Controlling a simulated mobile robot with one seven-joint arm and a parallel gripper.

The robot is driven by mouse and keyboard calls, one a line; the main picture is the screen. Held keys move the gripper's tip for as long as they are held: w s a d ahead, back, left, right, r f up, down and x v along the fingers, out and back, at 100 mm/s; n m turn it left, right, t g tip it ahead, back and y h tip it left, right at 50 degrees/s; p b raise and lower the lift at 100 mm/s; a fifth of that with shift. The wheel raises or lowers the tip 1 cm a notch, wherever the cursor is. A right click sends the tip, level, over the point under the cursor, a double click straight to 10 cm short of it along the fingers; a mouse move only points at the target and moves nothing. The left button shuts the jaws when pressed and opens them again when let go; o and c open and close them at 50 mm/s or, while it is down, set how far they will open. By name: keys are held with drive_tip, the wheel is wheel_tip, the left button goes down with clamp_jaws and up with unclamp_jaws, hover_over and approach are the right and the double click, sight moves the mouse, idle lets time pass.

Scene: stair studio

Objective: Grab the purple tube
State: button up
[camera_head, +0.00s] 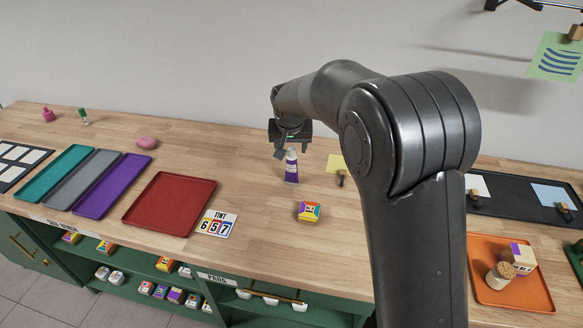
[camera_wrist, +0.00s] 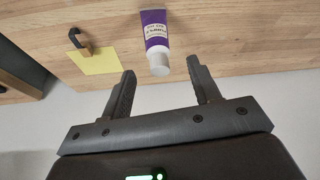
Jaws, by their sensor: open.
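The purple tube (camera_head: 291,168) stands on the wooden counter in the head view, with its pale cap end at the top. In the wrist view the tube (camera_wrist: 155,38) shows a purple body, a white label and a white cap pointing toward my gripper. My gripper (camera_wrist: 160,80) is open and empty.
A yellow note with a dark clip (camera_wrist: 95,60) lies near the tube. A colourful small box (camera_head: 308,211) sits in front of it. A red tray (camera_head: 170,203) and purple tray (camera_head: 112,185) lie left; an orange tray (camera_head: 530,290) holds a corked jar and box at right.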

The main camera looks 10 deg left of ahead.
sight(292, 169)
drive_tip(key=x, duration=0.7)
drive_tip(key=shift+w, duration=0.25)
drive_tip(key=shift+c, duration=0.2)
drive_tip(key=c, duration=1)
